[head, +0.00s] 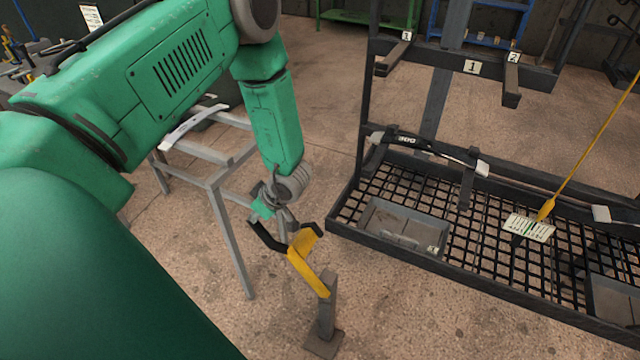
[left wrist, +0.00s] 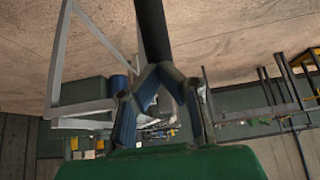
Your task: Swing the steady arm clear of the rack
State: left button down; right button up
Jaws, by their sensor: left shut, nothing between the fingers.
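The steady arm (head: 310,272) is a yellow bent bar with a black end, on a short grey post (head: 326,315) standing on the floor left of the rack. Its yellow fork sits just off the rack's front left corner. My left gripper (head: 284,220) points down at the black end, shut with nothing held. In the left wrist view the fingers (left wrist: 160,72) close in at the tip of a dark bar (left wrist: 153,30), which looks like that black end. I cannot tell whether they touch. My right gripper is not in view.
The black mesh rack (head: 470,270) fills the right, holding a grey tray (head: 400,228), leaf springs (head: 425,146) and a tag (head: 528,228) on a yellow rod. A grey metal stand (head: 225,215) is behind my left arm. Bare floor lies around the post.

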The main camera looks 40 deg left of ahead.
pick_arm(q)
jog(key=shift+s+a, duration=0.25)
jog(key=shift+a, duration=0.75)
jog(key=shift+s+a, duration=0.2)
jog(key=shift+a, duration=0.75)
jog(key=shift+d, duration=0.15)
jog(key=shift+w+d+p, duration=0.15)
jog(key=shift+w+d, duration=0.1)
jog(key=shift+d, duration=0.7)
jog(key=shift+w+d+p, duration=0.2)
jog(key=shift+d, duration=0.7)
jog(key=shift+w+d+p, duration=0.15)
jog(key=shift+w+d, duration=0.1)
jog(key=shift+d, duration=0.7)
